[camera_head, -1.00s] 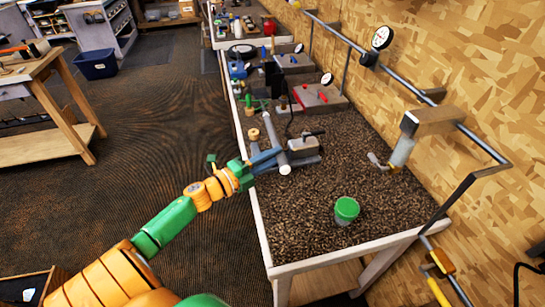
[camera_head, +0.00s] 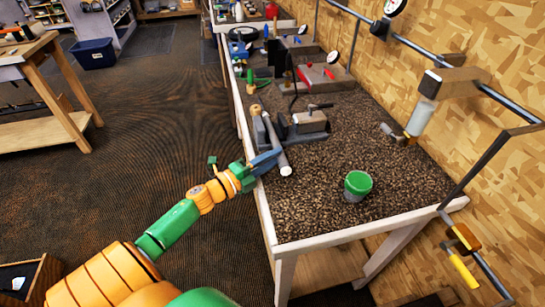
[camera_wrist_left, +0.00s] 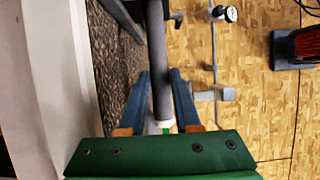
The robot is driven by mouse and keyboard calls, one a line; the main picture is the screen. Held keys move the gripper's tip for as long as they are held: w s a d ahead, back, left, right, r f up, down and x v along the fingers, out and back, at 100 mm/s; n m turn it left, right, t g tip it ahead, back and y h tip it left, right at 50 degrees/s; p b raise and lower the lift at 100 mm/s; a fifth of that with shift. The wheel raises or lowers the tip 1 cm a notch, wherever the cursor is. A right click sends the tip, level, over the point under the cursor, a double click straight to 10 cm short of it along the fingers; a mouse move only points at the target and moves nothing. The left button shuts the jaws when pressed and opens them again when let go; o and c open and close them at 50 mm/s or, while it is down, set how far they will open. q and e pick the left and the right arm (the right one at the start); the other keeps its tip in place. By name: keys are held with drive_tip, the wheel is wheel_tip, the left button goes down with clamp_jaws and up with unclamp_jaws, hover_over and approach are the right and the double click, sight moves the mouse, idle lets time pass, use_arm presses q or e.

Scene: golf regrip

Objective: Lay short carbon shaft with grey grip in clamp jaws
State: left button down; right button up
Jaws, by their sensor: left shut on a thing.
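The short shaft with the grey grip (camera_head: 275,140) is held at the bench's left edge, its pale end toward me. My left gripper (camera_head: 266,161), with blue fingers, is shut on it near that end. In the left wrist view the dark grey shaft (camera_wrist_left: 158,62) runs between the two blue fingers (camera_wrist_left: 162,100), with a pale end close to the palm. The grey clamp (camera_head: 308,123) with a dark handle stands on the bench just right of the shaft. The shaft appears beside the clamp block; whether it touches the jaws cannot be told. My right gripper is out of view.
The bench (camera_head: 315,205) has a dark speckled top and pale rim. A green-lidded jar (camera_head: 357,185) stands near its front. Another clamp station (camera_head: 325,77) with a red handle is farther back. A wall fixture (camera_head: 425,105) overhangs the right side. The front bench top is mostly clear.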

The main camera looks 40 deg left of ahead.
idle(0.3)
use_arm(q)
drive_tip(key=shift+f, duration=0.35)
idle(0.4)
drive_tip(key=c, duration=0.5)
unclamp_jaws()
drive_tip(key=shift+c, duration=0.2)
drive_tip(key=b+v, duration=0.1)
drive_tip(key=v, duration=0.6)
drive_tip(key=shift+s, duration=0.1)
